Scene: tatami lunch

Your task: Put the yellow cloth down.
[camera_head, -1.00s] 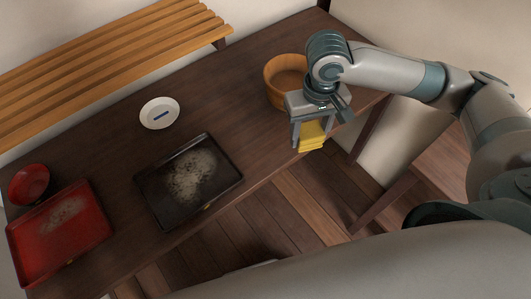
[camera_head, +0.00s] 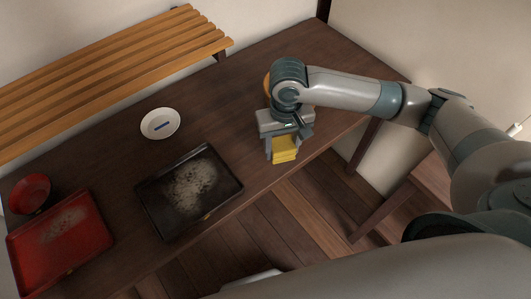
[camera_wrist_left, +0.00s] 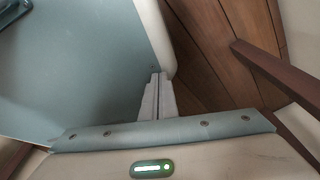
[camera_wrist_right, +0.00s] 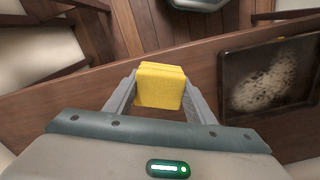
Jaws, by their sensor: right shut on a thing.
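The yellow cloth (camera_head: 285,149) is a folded block held in my right gripper (camera_head: 283,156). In the right wrist view the cloth (camera_wrist_right: 160,86) sits between the two fingers of the right gripper (camera_wrist_right: 158,95), which are shut on it. In the head view it is over the front edge of the dark table (camera_head: 246,125), right of the black tray; its height above the table is hard to judge. My left gripper (camera_wrist_left: 157,97) shows only in the left wrist view, with its fingers together and nothing between them.
A black tray (camera_head: 226,197) with a pale dusty patch lies left of the cloth. A red tray (camera_head: 92,252), a red bowl (camera_head: 31,191) and a white dish (camera_head: 160,123) are further left. A wooden tub (camera_head: 267,84) is mostly hidden behind my right arm. A slatted bench (camera_head: 110,75) runs behind.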

